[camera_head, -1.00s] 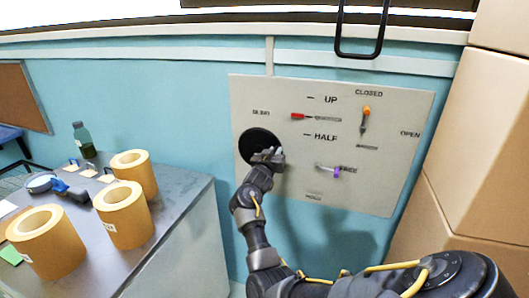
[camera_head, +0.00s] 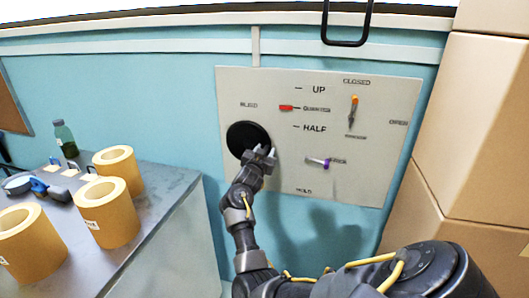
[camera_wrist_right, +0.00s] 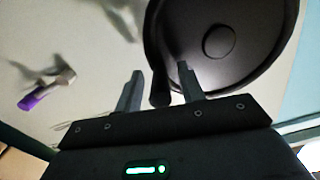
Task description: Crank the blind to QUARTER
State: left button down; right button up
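A pale panel (camera_head: 350,185) on the blue wall carries a black round crank disc (camera_head: 248,137) at its left. A red pointer (camera_head: 286,107) points right beside the QUARTER label (camera_head: 317,109), between UP and HALF. My right gripper (camera_head: 265,153) is at the lower right of the disc. In the right wrist view my right gripper's fingers (camera_wrist_right: 160,68) are apart, with the black crank knob (camera_wrist_right: 160,97) between them and a gap visible beside it. Contact with the knob cannot be told. The left gripper is not in view.
An orange-tipped lever (camera_head: 353,108) and a purple-tipped lever (camera_head: 322,163) sit right of the disc. A grey table (camera_head: 160,205) with kraft rolls (camera_head: 109,215) and a bottle (camera_head: 66,140) stands at left. Stacked boxes (camera_head: 485,130) close off the right.

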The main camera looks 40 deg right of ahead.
jog(key=shift+a, duration=0.1)
jog(key=shift+s+a, duration=0.2)
jog(key=shift+a, duration=0.1)
jog(key=b+v, duration=0.2)
jog(key=v, duration=0.8)
jog(key=shift+r, duration=0.1)
